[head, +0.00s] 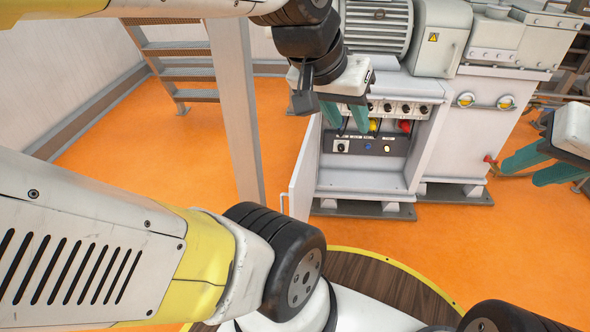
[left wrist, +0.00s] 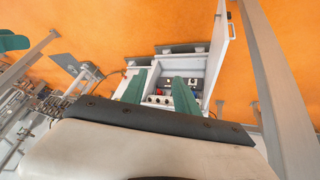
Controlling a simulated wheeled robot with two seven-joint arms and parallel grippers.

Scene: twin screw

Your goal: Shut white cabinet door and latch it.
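The white cabinet (head: 427,150) stands under a grey motor in the head view. Its door (head: 306,172) is swung wide open to the left, with a small handle (head: 283,203) on its free edge. In the left wrist view the open door (left wrist: 221,55) is at the upper right, its handle (left wrist: 232,24) on the outer side. My left gripper (head: 347,128) is open and empty, in front of the upper cabinet opening, hiding part of it and the door's top. Its two teal fingers (left wrist: 162,78) are apart. My right gripper (head: 521,175) is open and empty at the right. No latch can be made out.
A control panel (head: 368,147) with knobs and plugs is inside the cabinet. A grey post (head: 236,110) stands left of the door. Metal steps (head: 185,72) are behind it.

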